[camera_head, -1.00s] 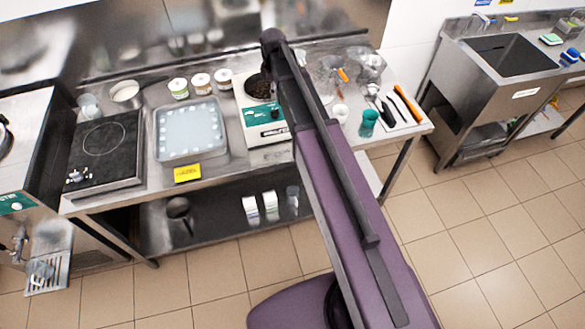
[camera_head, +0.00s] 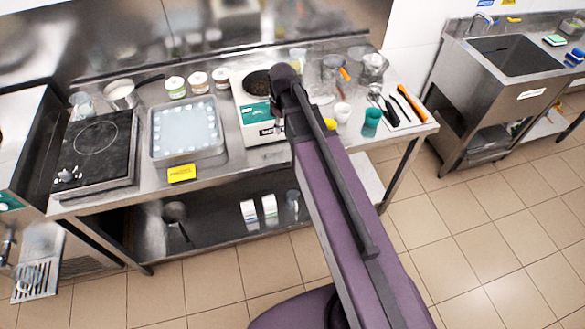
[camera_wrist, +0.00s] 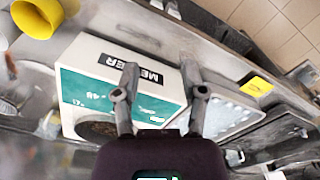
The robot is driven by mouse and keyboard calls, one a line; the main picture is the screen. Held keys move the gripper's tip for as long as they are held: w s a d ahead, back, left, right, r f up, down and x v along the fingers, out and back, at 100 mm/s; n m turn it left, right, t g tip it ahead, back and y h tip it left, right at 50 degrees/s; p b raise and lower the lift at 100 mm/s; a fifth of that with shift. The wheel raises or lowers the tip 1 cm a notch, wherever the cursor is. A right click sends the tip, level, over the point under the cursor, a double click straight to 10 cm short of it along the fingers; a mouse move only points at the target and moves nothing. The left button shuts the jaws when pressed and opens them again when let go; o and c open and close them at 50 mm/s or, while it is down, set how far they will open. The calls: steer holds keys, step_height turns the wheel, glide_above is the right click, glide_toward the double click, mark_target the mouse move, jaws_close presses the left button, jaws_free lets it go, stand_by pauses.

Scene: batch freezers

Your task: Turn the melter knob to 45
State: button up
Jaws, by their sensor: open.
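The melter (camera_head: 252,88) is a white box with a teal front panel and a dark round well in its top. It stands at the back middle of the steel table. In the wrist view, the melter (camera_wrist: 95,52) appears upside down, with its name label and teal panel showing. My gripper (camera_wrist: 160,92) is open, its two fingers spread in front of the panel with nothing between them. I cannot make out the knob or its setting; the fingers cover part of the panel. In the head view, my arm hides the gripper and the melter's right side.
Left of the melter are a tray (camera_head: 222,143), a black hob (camera_head: 80,160) and several small tubs (camera_head: 198,82). To its right are a white cup (camera_head: 342,111) and a teal cup (camera_head: 371,122). In the wrist view, a yellow cup (camera_wrist: 42,14) is near the melter.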

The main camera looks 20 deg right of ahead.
steer(key=s+f+m+b, duration=0.5)
steer(key=s+f+b, duration=0.1)
steer(key=s, duration=0.5)
steer(key=shift+a+f+m, duration=0.2)
steer(key=shift+m, duration=0.2)
